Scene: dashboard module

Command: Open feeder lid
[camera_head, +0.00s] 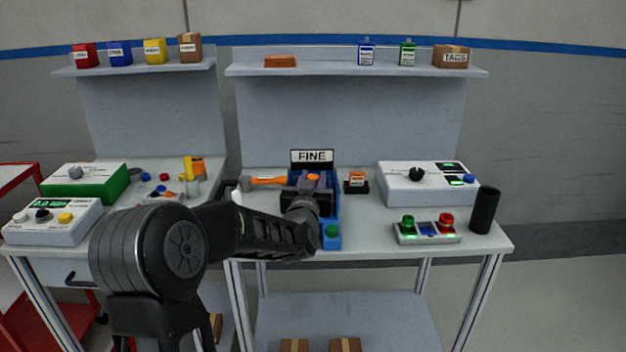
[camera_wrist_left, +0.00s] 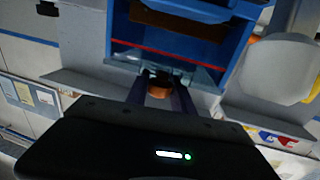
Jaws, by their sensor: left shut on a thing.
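The feeder is a blue box (camera_head: 331,238) on the right-hand bench, below a sign reading FINE (camera_head: 312,156). My left arm reaches over it and hides much of it. In the left wrist view the feeder (camera_wrist_left: 234,45) shows a dark red line and brown material inside. A clear, glassy lid panel (camera_wrist_left: 203,74) with an orange knob (camera_wrist_left: 158,90) is at its near edge. My left gripper (camera_head: 311,182) is shut on the orange knob, with its fingers on both sides. How far the lid is raised is hard to tell. My right gripper is out of view.
A hammer (camera_head: 265,181) lies left of the feeder. A small black and orange block (camera_head: 356,182) stands to its right. A white control box (camera_head: 425,190), a button panel (camera_head: 427,233) and a black cylinder (camera_head: 484,210) stand farther right.

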